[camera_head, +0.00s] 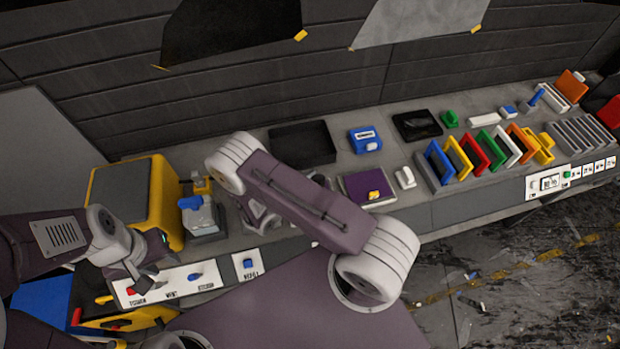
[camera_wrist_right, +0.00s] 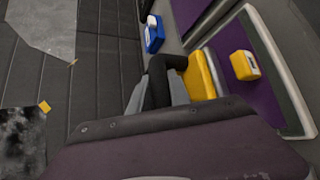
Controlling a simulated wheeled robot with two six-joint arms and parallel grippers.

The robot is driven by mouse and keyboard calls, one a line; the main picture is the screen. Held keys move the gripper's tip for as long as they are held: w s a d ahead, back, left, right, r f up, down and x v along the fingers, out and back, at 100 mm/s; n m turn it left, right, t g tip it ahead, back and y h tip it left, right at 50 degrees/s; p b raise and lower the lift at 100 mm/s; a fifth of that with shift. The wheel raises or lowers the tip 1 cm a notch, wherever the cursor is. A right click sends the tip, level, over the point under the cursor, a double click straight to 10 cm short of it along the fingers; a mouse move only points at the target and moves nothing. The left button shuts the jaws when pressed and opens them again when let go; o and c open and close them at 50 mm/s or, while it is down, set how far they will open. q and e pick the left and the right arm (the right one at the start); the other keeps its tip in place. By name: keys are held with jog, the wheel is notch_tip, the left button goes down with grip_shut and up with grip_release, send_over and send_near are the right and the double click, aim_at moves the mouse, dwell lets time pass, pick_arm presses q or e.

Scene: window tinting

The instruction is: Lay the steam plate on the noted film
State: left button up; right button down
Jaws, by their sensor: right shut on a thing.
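My right gripper (camera_wrist_right: 165,75) has dark fingers shut on a yellow piece (camera_wrist_right: 200,75), seen in the right wrist view; I cannot tell whether it is the steam plate. In the head view my purple right arm covers most of this hand. Beyond it, a purple sheet (camera_wrist_right: 271,105) lies in a pale frame with a small yellow labelled block (camera_wrist_right: 243,66) on it. This purple sheet also shows in the head view (camera_head: 356,187). I cannot tell which film is the noted one. My left gripper (camera_head: 130,275) hangs by the white labelled panel, its jaw opening unclear.
A yellow machine (camera_head: 133,200) stands at the left of the bench. A black tray (camera_head: 303,143), a blue labelled box (camera_head: 364,140) and a rack of coloured frames (camera_head: 430,178) stand further right. A dark film (camera_head: 230,30) and a grey film (camera_head: 415,20) hang on the wall.

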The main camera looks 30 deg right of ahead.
jog(key=shift+d, duration=0.2)
jog(key=shift+f, duration=0.1)
jog(key=shift+a+f+b, duration=0.15)
jog(key=shift+f+b, duration=0.1)
jog(key=shift+b, duration=0.1)
jog(key=c, duration=1.1)
grip_release()
jog(key=shift+a, duration=0.1)
jog(key=b+v, duration=0.3)
jog(key=v, duration=0.5)
jog(key=shift+s+a+r+b, duration=0.15)
jog(key=shift+s+a+b, duration=0.1)
jog(key=shift+s+b, duration=0.1)
